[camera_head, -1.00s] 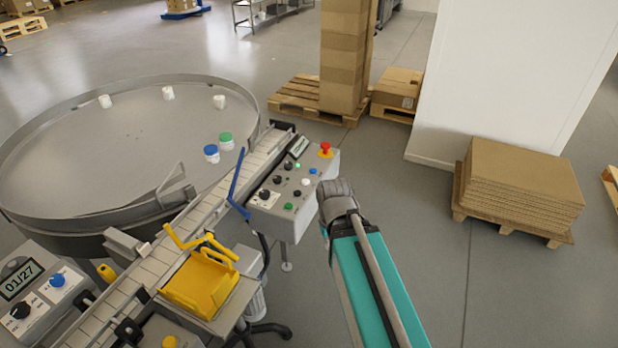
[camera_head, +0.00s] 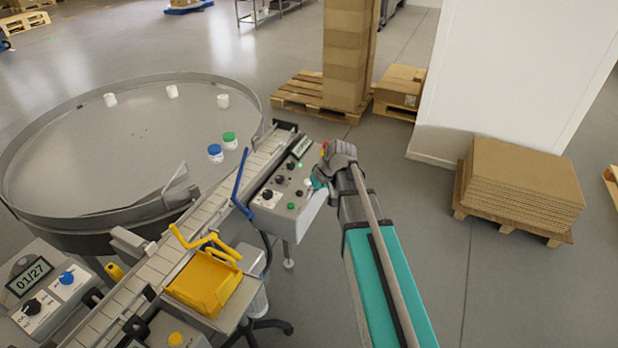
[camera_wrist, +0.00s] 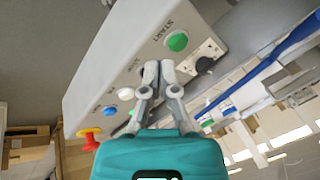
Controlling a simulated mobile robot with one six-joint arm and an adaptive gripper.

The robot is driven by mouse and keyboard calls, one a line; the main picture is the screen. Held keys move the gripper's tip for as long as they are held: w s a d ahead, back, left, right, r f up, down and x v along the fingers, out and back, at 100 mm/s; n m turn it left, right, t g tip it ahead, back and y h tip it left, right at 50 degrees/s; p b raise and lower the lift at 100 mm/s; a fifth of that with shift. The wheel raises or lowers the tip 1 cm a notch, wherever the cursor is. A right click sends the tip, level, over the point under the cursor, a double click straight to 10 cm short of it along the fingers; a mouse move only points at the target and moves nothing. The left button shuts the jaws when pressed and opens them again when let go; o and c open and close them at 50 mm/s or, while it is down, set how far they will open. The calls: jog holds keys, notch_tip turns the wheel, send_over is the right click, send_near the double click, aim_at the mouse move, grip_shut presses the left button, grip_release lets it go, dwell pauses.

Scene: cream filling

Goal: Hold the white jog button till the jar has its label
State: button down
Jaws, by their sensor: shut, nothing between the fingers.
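The control box (camera_head: 268,217) stands beside the conveyor, with its buttons on the sloped top. In the wrist view, the white button (camera_wrist: 125,93) is left of my gripper (camera_wrist: 158,68), between the blue button (camera_wrist: 110,111) and a dark one. My gripper's fingers are together and empty, pointing at the panel. The tips appear beside the white button, not on it; whether they touch the panel I cannot tell. In the head view, my gripper (camera_head: 315,184) is at the box's right side, partly hidden by my wrist. No jar with a visible label can be made out.
The green START button (camera_wrist: 177,41) and a black knob (camera_wrist: 205,65) lie beyond the fingertips; the red mushroom button (camera_wrist: 90,135) is at the left. Jars with blue (camera_head: 215,150) and green (camera_head: 229,137) lids stand on the turntable (camera_head: 90,150). Cardboard (camera_head: 520,187) is at right.

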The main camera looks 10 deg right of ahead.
aim_at(308, 182)
jog(key=w+d+r+t+y, duration=0.1)
jog(key=w+r, duration=0.2)
jog(key=w, duration=0.3)
jog(key=w+d+r+n+t+y+p, duration=0.1)
jog(key=w+r+y, duration=0.1)
jog(key=w, duration=0.5)
jog(key=shift+r, duration=0.5)
jog(key=shift+f, duration=0.15)
notch_tip(308, 182, down, 9)
jog(key=b, duration=0.8)
jog(key=shift+r, duration=0.2)
jog(key=shift+f+b, duration=0.2)
jog(key=shift+b, duration=0.15)
jog(key=shift+f, duration=0.25)
